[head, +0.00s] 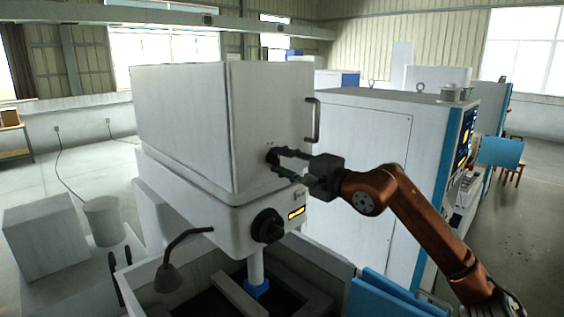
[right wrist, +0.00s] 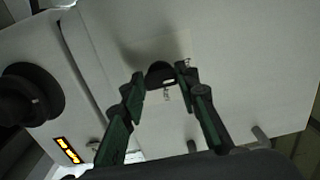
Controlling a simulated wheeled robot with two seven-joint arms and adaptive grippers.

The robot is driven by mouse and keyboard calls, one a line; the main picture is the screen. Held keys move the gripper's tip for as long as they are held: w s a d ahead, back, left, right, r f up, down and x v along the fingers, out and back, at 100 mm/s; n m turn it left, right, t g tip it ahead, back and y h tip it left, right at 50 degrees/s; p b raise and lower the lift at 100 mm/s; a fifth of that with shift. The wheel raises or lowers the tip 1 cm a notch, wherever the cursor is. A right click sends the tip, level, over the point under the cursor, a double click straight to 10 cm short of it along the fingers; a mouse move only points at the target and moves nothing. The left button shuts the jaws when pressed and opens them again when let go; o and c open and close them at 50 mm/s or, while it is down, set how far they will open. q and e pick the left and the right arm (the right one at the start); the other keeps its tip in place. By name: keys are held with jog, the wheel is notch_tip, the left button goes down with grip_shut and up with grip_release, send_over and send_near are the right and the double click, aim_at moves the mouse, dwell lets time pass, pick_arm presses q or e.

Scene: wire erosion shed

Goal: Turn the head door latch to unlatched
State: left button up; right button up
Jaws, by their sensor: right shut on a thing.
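The head door latch (head: 271,156) is a small black knob on the front of the machine's white head door (head: 275,105). In the right wrist view the latch (right wrist: 160,74) shows between the fingertips, with a pale mark on it and small lettering beside it. My right gripper (head: 278,163) reaches in from the right and is shut on the latch. The fingers (right wrist: 160,78) lie on either side of it. They partly hide the latch, and I cannot tell its exact turn angle. My left gripper is not in view.
A dark door handle (head: 314,120) stands out above right of the latch. Below are a large black knob (head: 267,226) and a lit yellow display (head: 296,213). A bent black lamp (head: 170,275) rises from the tank. A white cabinet (head: 370,150) stands behind my right arm.

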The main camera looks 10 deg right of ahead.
jog(key=o, duration=1.1)
jog(key=v, duration=1.2)
